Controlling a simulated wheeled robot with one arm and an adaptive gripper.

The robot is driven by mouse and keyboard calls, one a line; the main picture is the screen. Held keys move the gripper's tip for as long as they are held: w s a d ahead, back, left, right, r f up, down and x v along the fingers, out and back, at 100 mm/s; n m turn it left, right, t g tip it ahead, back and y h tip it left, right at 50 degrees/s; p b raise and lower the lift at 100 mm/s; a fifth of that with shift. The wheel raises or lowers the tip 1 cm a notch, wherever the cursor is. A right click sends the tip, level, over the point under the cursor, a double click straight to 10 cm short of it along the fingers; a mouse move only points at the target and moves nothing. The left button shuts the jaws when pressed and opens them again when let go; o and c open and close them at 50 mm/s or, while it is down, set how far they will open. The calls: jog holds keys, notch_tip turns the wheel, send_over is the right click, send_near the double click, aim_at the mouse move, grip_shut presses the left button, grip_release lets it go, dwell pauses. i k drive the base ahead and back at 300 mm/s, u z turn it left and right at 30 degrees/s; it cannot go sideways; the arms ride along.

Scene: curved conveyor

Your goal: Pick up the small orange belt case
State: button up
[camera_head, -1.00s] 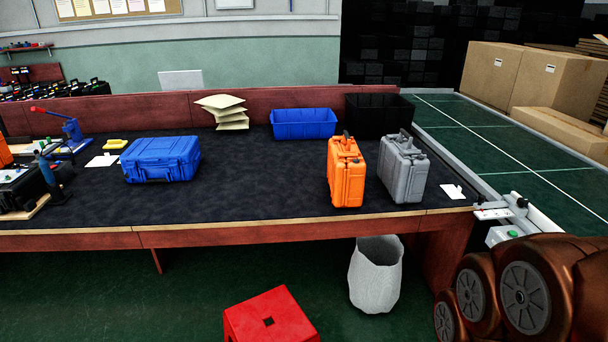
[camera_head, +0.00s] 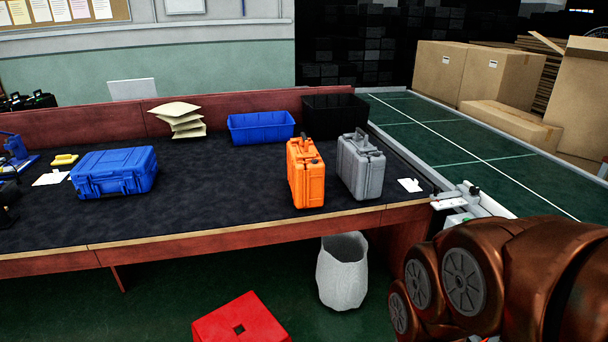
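An orange case (camera_head: 306,176) stands upright on the dark-topped table (camera_head: 220,205), near its front edge and right of the middle. Its handle is on top. A grey case (camera_head: 361,168) stands upright just to its right, with a narrow gap between them. My copper-coloured arm shows at the lower right, apart from the table items. My gripper is not in view.
A blue case (camera_head: 114,173) lies on the table's left part. A blue bin (camera_head: 261,128) and a black bin (camera_head: 334,115) stand behind the orange case. The green conveyor (camera_head: 450,135) runs at the right.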

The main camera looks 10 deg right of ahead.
aim_at(306, 168)
jog(key=z, duration=0.55)
jog(key=k, duration=0.65)
jog(key=z, duration=0.4)
jog(key=i, duration=1.35)
jog(key=u, duration=1.45)
jog(key=i, duration=0.85)
jog(key=u, duration=1)
